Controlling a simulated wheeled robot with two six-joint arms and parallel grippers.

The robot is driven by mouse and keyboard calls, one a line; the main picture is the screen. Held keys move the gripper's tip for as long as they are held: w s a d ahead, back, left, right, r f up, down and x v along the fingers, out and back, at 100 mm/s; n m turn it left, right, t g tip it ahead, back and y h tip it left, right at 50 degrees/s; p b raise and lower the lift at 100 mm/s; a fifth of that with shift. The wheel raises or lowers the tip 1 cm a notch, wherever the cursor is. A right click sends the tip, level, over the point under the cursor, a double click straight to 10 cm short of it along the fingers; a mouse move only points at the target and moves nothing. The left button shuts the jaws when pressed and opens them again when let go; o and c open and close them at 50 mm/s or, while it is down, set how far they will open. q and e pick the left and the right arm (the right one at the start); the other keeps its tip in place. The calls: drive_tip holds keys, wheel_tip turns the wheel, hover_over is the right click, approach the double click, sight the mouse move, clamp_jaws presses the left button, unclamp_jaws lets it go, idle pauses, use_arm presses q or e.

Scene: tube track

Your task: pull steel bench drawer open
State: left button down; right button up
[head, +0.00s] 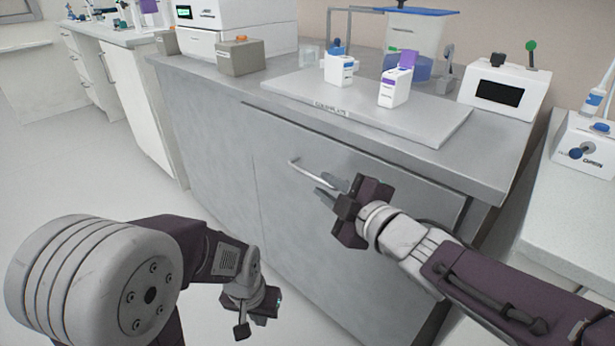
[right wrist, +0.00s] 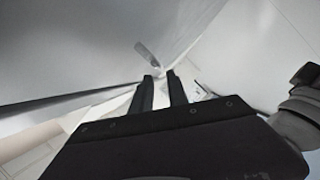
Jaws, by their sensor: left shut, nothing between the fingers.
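The steel bench (head: 215,140) has a grey drawer front (head: 390,185) under its top. A pale metal bar handle (head: 308,172) runs across the drawer front; part of what is probably the handle shows in the right wrist view (right wrist: 148,53). My right gripper (head: 324,188) is close to the right end of the handle. Its two fingers (right wrist: 161,88) are apart with nothing seen between them. Contact with the handle cannot be told. The drawer front looks about flush with the bench face. My left gripper (head: 256,312) is shut and empty, low in front of the bench.
On the bench top stand a light plate (head: 440,128) with two small bottles (head: 339,70), a clear tank (head: 415,40), a white device (head: 503,92) and a grey box (head: 240,57). Another bench is at the right edge. Open floor (head: 70,150) lies left.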

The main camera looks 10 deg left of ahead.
sight(314, 179)
drive_tip(key=x, duration=0.2)
drive_tip(key=b+x, duration=0.1)
drive_tip(key=x, duration=0.1)
drive_tip(key=b+x, duration=0.1)
drive_tip(key=x, duration=0.1)
drive_tip(key=shift+w+a+f, duration=0.15)
drive_tip(key=shift+w+f, duration=0.05)
drive_tip(key=shift+f, duration=0.15)
drive_tip(key=shift+w+a, duration=0.25)
drive_tip(key=shift+w, duration=0.05)
clamp_jaws()
idle(0.7)
